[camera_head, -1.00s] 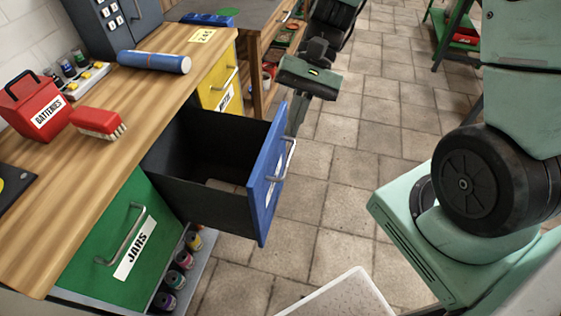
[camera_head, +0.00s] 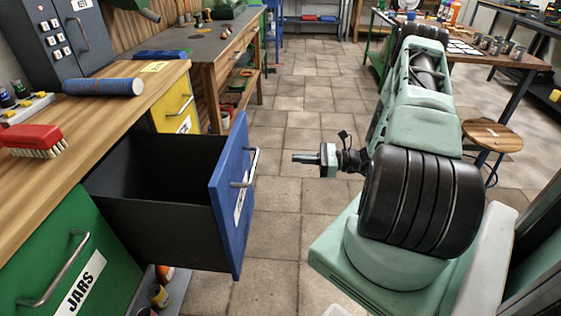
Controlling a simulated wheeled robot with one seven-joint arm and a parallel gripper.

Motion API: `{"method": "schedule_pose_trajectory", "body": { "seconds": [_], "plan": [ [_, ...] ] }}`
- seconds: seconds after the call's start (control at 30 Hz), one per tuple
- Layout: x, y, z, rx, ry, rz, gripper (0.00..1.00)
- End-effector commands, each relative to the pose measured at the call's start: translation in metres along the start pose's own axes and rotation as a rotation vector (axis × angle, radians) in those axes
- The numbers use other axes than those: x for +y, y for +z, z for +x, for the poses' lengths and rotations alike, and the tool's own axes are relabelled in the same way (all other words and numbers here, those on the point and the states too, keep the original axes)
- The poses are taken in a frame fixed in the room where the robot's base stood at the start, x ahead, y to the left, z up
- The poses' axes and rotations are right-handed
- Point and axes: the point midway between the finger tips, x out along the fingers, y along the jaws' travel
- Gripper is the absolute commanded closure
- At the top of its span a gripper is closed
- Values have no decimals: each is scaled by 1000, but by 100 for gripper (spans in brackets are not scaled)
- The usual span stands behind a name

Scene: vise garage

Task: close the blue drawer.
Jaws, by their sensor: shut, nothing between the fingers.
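The blue drawer (camera_head: 230,205) is pulled well out from under the wooden workbench. Its dark box (camera_head: 150,215) shows from above and looks empty where I can see in. A metal handle (camera_head: 249,168) and a white label are on its blue front. My gripper (camera_head: 298,158) is to the right of the drawer front, with a clear gap in the picture. Its thin fingers are together, point left and hold nothing.
The workbench top (camera_head: 110,115) carries a blue roll (camera_head: 103,87) and a red brush (camera_head: 32,140). A green drawer (camera_head: 75,255) and a yellow drawer (camera_head: 172,110) flank the blue one. A stool (camera_head: 492,133) stands at right. The floor (camera_head: 285,215) before the drawer is clear.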

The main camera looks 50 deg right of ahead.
Motion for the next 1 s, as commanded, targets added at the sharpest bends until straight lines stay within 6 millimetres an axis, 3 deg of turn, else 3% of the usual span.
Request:
{"method": "schedule_pose_trajectory", "body": {
  "seconds": [0.53,0.73,1.0],
  "plan": [
    [2,1,106,1,8,0,100],
    [2,1,125,2,6,-1,100],
    [1,1,128,2,5,-1,100]
  ]
}}
